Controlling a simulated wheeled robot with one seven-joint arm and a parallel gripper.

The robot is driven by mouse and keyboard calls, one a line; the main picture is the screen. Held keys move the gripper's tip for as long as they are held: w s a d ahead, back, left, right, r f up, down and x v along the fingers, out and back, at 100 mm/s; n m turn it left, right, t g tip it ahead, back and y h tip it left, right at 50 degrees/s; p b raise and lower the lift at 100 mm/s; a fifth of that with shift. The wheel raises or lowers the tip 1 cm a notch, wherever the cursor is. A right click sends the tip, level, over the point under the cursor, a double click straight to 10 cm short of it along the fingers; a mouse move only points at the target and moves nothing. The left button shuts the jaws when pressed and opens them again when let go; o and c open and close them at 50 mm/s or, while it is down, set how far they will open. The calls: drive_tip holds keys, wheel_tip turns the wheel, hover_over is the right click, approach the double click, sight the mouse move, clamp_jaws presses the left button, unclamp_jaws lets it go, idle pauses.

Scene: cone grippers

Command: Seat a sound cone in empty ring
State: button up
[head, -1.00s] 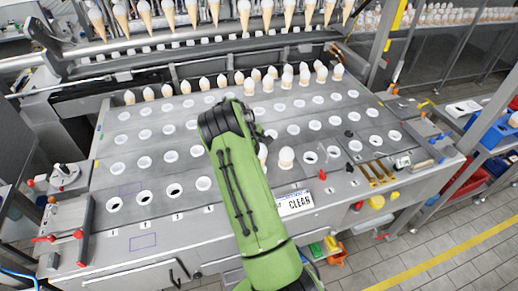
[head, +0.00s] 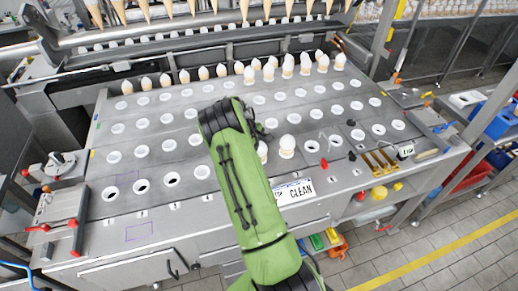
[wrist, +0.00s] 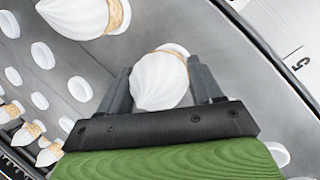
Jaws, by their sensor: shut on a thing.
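My gripper (wrist: 161,68) is shut on a cone (wrist: 160,84) with a white swirled top and a tan wafer band, seen between its two grey fingers in the wrist view. Another white-topped cone (wrist: 84,14) stands beside it, apart from the fingers. In the head view my green arm hides the gripper. A cone (head: 262,153) shows partly at the arm's right edge, and another cone (head: 287,146) stands just right of it. An empty ring (head: 312,147) with a dark hole lies right of these. I cannot tell whether the held cone is clear of its ring.
Several cones (head: 220,70) stand along the back row. A CLEAN label (head: 294,192) is on the front edge. Brass pieces (head: 381,162) lie at the right.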

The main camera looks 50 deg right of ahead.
drive_tip(key=shift+r, duration=0.1)
drive_tip(key=o, duration=0.8)
drive_tip(key=shift+d, duration=0.1)
drive_tip(key=v, duration=1.5)
drive_tip(key=shift+w+a+r, duration=0.1)
drive_tip(key=shift+a+r, duration=0.15)
drive_tip(key=shift+r, duration=0.05)
